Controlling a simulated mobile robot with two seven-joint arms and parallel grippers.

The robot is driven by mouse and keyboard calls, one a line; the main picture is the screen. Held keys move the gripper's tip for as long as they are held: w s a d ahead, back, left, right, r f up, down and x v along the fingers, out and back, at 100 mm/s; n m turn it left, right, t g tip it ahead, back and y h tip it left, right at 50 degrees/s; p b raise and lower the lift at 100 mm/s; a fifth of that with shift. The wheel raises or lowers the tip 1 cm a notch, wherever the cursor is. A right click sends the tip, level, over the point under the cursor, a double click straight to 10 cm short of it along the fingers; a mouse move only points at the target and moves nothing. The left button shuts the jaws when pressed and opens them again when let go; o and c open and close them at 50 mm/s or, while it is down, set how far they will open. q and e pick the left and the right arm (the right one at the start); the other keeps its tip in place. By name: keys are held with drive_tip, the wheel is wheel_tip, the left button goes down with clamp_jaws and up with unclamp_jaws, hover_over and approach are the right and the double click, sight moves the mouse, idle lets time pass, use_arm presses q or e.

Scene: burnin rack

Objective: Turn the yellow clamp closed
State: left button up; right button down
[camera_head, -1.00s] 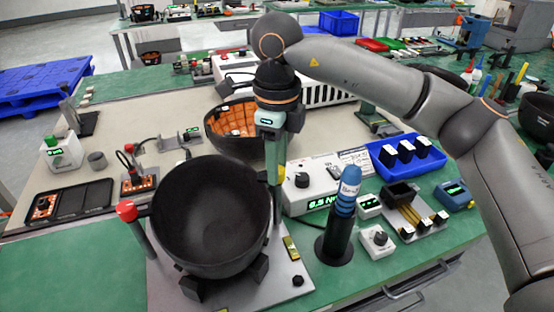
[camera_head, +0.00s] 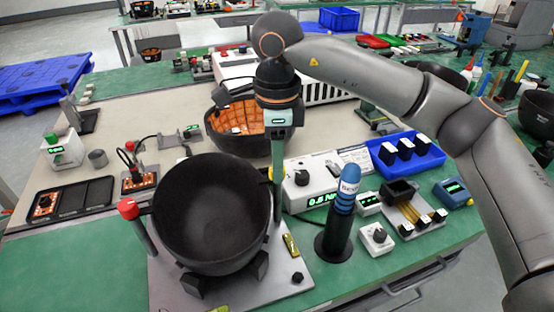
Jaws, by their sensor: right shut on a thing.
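The yellow clamp (camera_head: 271,173) stands at the right rim of a large black bowl (camera_head: 210,215). Only small yellow parts of it show, because my right gripper covers most of it. My right gripper (camera_head: 278,170) reaches straight down from above and is shut on the yellow clamp. The bowl sits on a grey base plate (camera_head: 262,292). A second clamp with a red top (camera_head: 128,208) stands on a post at the bowl's left side. My left gripper is not in view.
A dark upright holder with a blue tool (camera_head: 347,190) stands right of the plate. Behind it is a white control box with a green display (camera_head: 318,200). An orange-lined bowl (camera_head: 238,142) stands behind the gripper. A blue bin (camera_head: 425,162) lies farther right.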

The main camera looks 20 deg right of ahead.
drive_tip(key=c, duration=0.9)
unclamp_jaws()
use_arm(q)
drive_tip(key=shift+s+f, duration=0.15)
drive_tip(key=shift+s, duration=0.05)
use_arm(e)
drive_tip(key=o, duration=0.4)
drive_tip(key=shift+c, duration=0.2)
drive_tip(key=shift+r, duration=0.15)
use_arm(q)
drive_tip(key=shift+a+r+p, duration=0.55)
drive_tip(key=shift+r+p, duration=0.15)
drive_tip(key=shift+p, duration=0.4)
use_arm(e)
wheel_tip(320, 180, up, 12)
drive_tip(key=shift+r, duration=0.15)
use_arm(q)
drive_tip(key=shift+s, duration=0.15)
